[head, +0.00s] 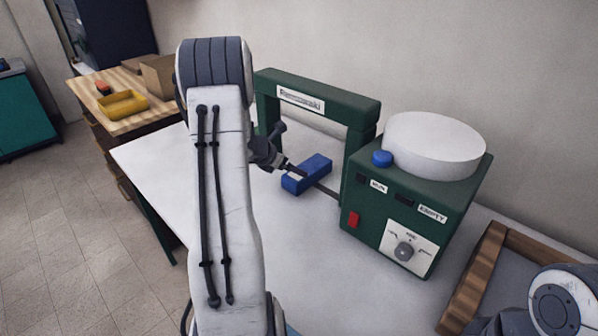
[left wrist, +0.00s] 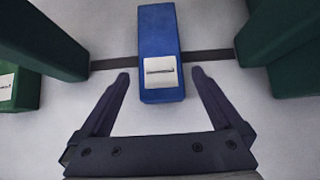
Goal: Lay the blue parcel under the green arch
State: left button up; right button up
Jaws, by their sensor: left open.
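The blue parcel (head: 318,164) lies flat on the white table between the posts of the green arch (head: 350,109). In the left wrist view the parcel (left wrist: 158,38), with a white label, lies across a dark strip that runs between the green posts. My left gripper (head: 290,167) is at the parcel's near end. In the left wrist view its open fingers (left wrist: 160,76) stand one on each side of the labelled end, with a gap on both sides. The arch's left post is partly hidden behind my arm in the head view.
A green control box (head: 372,222) with a white round drum (head: 434,146) adjoins the arch on the right. A wooden-edged tray (head: 474,272) is at lower right. A wooden bench (head: 140,119) with a yellow tray (head: 122,104) is at left. The table front is clear.

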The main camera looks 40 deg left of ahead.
pick_arm(q)
jog(key=v, duration=0.4)
jog(key=shift+s+f, duration=0.1)
dwell(0.5)
